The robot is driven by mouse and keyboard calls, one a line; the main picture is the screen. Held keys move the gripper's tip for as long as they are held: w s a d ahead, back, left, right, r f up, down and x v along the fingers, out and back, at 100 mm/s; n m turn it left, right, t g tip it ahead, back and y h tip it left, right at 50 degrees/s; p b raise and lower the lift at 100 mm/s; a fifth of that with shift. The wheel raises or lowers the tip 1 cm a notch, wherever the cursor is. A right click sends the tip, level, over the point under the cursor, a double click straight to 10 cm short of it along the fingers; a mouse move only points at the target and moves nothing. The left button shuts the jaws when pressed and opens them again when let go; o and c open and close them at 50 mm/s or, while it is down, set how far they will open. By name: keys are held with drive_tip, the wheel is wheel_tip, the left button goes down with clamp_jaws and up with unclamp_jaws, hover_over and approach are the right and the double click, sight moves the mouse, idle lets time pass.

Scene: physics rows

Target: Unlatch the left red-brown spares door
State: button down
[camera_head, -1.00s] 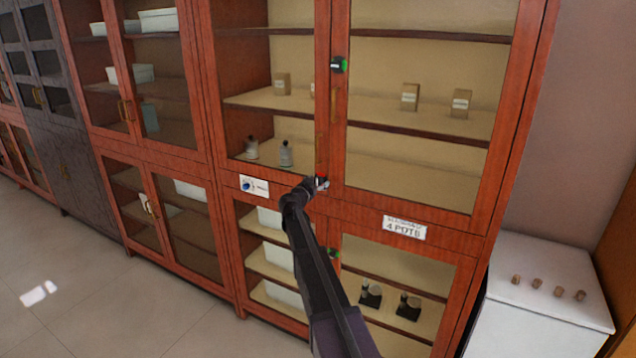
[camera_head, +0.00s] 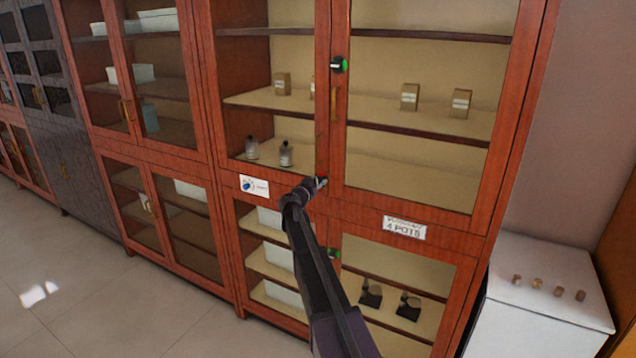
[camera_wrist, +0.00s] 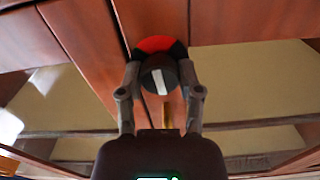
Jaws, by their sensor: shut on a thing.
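The left red-brown door (camera_head: 322,62) is the upper left glass door of the right-hand cabinet, and it looks closed. A dark round latch knob (camera_wrist: 158,78) with a white stripe sits in front of a red and black disc (camera_wrist: 154,44) in the wrist view. The stripe stands nearly upright. My gripper (camera_wrist: 160,82) has one finger on each side of the knob and is shut on it. In the head view my gripper (camera_head: 317,184) is at the lower right corner of the door and hides most of the knob.
A latch with a green mark (camera_head: 339,65) sits higher on the right door's stile, and another (camera_head: 333,254) on the lower doors. A brass handle (camera_head: 333,104) is above my gripper. A white cabinet (camera_head: 540,310) stands at the right. Floor is clear at left.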

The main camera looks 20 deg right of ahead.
drive_tip(key=n, duration=0.4)
drive_tip(key=shift+w+n, duration=0.15)
drive_tip(key=shift+n, duration=0.15)
drive_tip(key=n, duration=0.3)
drive_tip(key=shift+n, duration=0.3)
drive_tip(key=n, duration=0.4)
drive_tip(key=shift+w+n, duration=0.1)
drive_tip(key=shift+n, duration=2.4)
drive_tip(key=shift+c, duration=1.3)
unclamp_jaws()
drive_tip(key=shift+a+f, duration=0.1)
